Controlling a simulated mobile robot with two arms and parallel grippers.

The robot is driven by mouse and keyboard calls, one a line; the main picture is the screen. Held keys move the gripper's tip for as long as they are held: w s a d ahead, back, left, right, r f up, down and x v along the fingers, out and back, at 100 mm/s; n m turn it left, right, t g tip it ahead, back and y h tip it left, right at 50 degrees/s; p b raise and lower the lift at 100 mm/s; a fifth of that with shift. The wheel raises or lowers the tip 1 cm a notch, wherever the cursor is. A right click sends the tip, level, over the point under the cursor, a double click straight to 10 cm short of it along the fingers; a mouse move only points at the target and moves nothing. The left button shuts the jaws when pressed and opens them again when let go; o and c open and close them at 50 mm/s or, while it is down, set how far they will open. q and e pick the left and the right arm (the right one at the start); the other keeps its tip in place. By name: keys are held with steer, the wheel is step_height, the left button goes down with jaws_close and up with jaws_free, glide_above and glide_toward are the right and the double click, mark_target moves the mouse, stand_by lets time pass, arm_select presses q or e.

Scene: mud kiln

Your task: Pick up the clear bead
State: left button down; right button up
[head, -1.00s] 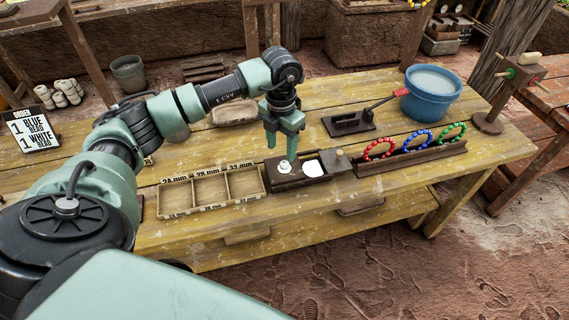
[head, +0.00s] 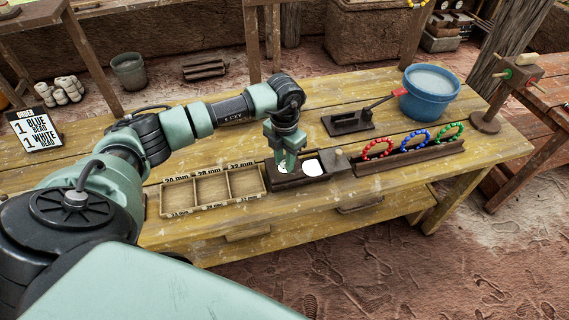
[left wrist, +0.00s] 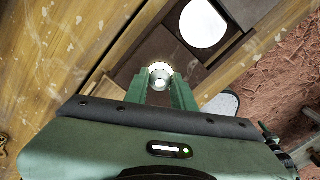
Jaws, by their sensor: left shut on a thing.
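My left gripper (head: 287,166) points down at the dark wooden block with two bright white round windows (head: 325,175). In the left wrist view the clear bead (left wrist: 160,77), small, round and glassy, sits between the fingertips of the left gripper (left wrist: 160,84), which is shut on it. The bead is at the nearer white window, and I cannot tell whether it still touches the block. In the head view the fingers hide the bead. My right gripper is out of view.
A sorting tray with three size compartments (head: 228,187) lies left of the block. A rack with red, blue and green bead rings (head: 410,155) stands to its right. Behind are a black press with a red handle (head: 350,122) and a blue tub (head: 430,92). An order sign (head: 33,130) stands far left.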

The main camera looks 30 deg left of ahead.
arm_select(q)
steer(key=shift+r, duration=0.55)
step_height(320, 180, up, 19)
steer(key=b, duration=0.3)
steer(key=shift+f, duration=0.1)
steer(key=shift+f, duration=0.1)
steer(key=shift+f+b, duration=1.95)
steer(key=shift+f, duration=0.7)
steer(key=shift+f+b, duration=3.55)
steer(key=shift+f, duration=2.1)
